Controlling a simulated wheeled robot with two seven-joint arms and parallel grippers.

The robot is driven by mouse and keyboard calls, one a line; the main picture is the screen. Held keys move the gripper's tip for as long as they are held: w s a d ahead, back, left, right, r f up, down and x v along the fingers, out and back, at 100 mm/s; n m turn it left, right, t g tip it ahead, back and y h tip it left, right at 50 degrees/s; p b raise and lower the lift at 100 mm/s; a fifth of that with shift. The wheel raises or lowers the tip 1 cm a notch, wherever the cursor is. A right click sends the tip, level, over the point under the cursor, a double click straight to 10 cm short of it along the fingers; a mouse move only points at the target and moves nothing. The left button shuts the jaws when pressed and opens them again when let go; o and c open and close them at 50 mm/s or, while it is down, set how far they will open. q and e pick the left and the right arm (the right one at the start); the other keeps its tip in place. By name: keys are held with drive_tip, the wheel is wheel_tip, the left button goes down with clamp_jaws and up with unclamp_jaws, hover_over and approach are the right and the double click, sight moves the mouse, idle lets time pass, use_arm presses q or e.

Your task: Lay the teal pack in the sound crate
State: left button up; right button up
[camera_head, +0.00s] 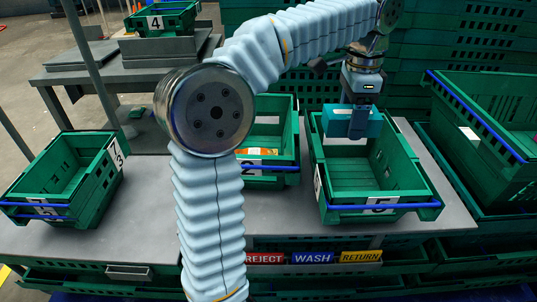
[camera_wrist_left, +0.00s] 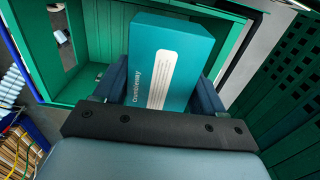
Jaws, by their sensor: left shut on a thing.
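The teal pack (camera_head: 372,124) is a box with a white printed panel, which shows in the left wrist view (camera_wrist_left: 146,50). My left gripper (camera_head: 357,121) points down and is shut on the pack, with a finger on either side of it in the left wrist view (camera_wrist_left: 160,95). The pack is held over the back part of a green crate (camera_head: 335,150) with a blue front bar, at about rim height. The crate's visible floor is empty. I cannot tell from these frames which crate is the sound one. My right gripper is not in view.
A middle green crate (camera_head: 285,128) holds an orange item (camera_head: 271,149) and is partly hidden by my left arm. An empty green crate (camera_head: 100,180) stands at left. A larger crate (camera_head: 490,120) stands close on the right.

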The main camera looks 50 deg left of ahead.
use_arm(q)
drive_tip(key=s+a+r+b, duration=0.2)
drive_tip(key=s+a, duration=0.2)
drive_tip(key=s, duration=0.5)
drive_tip(key=s+a+r+b, duration=0.2)
drive_tip(key=s+a, duration=0.3)
drive_tip(key=s, duration=0.3)
drive_tip(key=b, duration=0.1)
hover_over(255, 141)
drive_tip(key=s+d, duration=0.1)
drive_tip(key=d, duration=0.1)
wheel_tip(255, 141, down, 12)
drive_tip(key=shift+s+d+f, duration=0.1)
drive_tip(key=shift+d+f, duration=0.05)
drive_tip(key=shift+f, duration=0.25)
drive_tip(key=shift+f, duration=0.1)
drive_tip(key=shift+d+f+b, duration=0.1)
drive_tip(key=shift+f+b, duration=0.2)
drive_tip(key=shift+f, duration=0.2)
